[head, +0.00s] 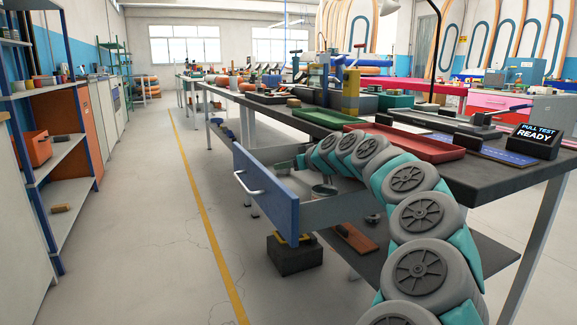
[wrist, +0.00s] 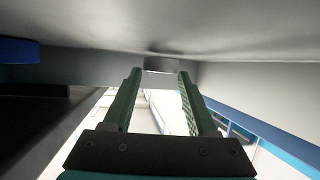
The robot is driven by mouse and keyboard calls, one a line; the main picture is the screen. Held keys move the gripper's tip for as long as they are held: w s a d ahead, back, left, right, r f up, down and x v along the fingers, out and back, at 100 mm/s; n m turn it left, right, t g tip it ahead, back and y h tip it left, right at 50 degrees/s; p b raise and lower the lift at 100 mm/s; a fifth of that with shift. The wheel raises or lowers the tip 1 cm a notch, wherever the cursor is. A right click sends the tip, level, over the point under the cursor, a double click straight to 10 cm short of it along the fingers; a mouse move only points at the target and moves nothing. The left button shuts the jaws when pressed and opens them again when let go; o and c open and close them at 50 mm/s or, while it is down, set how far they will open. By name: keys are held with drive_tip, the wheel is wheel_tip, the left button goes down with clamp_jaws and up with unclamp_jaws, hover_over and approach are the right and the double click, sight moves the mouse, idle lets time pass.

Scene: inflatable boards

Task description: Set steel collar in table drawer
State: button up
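The table drawer stands pulled out from the workbench, its blue front (head: 265,190) carrying a pale handle. My gripper (head: 284,165) reaches over the drawer and is small and partly hidden by my arm in the head view. In the wrist view my gripper (wrist: 160,72) has its two green fingers apart. A short grey cylinder, seemingly the steel collar (wrist: 162,64), shows between and just beyond the fingertips, against a smooth grey surface with a soft shadow beside it. I see a slight gap to each finger. I cannot make out the collar in the head view.
Red tray (head: 420,143) and green tray (head: 325,118) lie on the workbench top. A black block (head: 294,257) stands on the floor below. The aisle (head: 150,220) at left is clear.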

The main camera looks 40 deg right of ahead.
drive_tip(key=o, duration=0.4)
drive_tip(key=shift+a+f, duration=0.15)
drive_tip(key=shift+f, duration=0.8)
drive_tip(key=shift+c, duration=0.2)
drive_tip(key=shift+r+p, duration=0.25)
drive_tip(key=shift+p, duration=0.05)
drive_tip(key=v, duration=0.4)
drive_tip(key=r+v, duration=0.1)
drive_tip(key=v, duration=0.7)
drive_tip(key=shift+d+r+p, duration=0.3)
drive_tip(key=shift+r, duration=0.1)
